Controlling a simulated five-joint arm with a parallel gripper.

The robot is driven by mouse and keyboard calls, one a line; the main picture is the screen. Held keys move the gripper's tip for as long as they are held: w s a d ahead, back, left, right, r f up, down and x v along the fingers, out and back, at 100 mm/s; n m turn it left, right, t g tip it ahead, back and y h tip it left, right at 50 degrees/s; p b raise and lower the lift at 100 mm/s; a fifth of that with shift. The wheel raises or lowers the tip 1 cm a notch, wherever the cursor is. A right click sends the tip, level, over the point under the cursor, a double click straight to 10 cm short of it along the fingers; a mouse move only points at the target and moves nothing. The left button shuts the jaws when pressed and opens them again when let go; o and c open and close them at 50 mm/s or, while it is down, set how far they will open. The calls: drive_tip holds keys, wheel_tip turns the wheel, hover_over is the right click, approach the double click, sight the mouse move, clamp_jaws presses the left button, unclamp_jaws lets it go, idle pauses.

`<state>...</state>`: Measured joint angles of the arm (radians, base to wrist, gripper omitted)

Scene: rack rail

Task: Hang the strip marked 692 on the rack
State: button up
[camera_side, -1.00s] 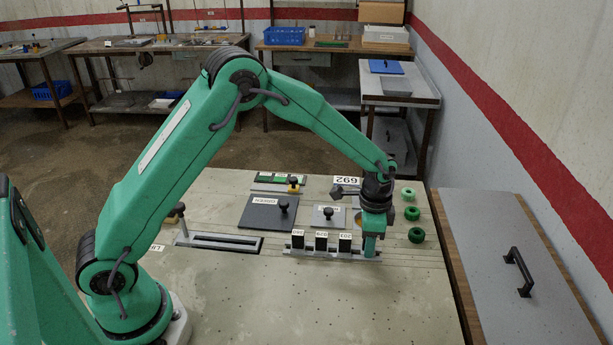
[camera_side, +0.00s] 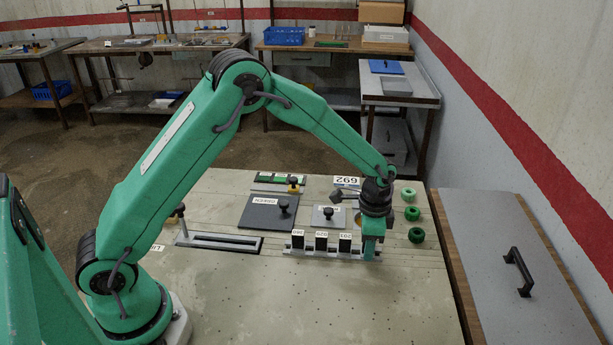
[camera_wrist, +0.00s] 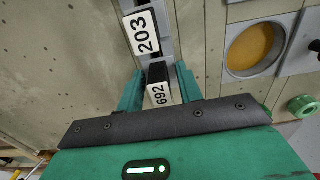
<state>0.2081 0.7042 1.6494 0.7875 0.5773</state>
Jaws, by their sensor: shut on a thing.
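The strip marked 692 (camera_wrist: 159,93) has a white label and a dark body; it stands between my gripper's green fingers in the wrist view. My gripper (camera_wrist: 160,88) is shut on it. The grey rack rail (camera_side: 312,254) carries several dark strips with white labels. The strip marked 203 (camera_wrist: 144,35) is the nearest one to the held strip, and it also shows in the side view (camera_side: 345,244). My gripper (camera_side: 370,252) is at the rail's right end and hides the held strip there. I cannot tell whether the held strip is seated on the rail.
A white plate reading 692 (camera_side: 347,182) lies behind my wrist. Green rings (camera_side: 416,235) lie right of my gripper. A dark plate with a knob (camera_side: 268,212) and a slotted grey block (camera_side: 219,242) are to the left. The front table (camera_side: 300,305) is clear.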

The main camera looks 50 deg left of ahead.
drive_tip(key=o, duration=0.9)
drive_tip(key=shift+r, duration=3.45)
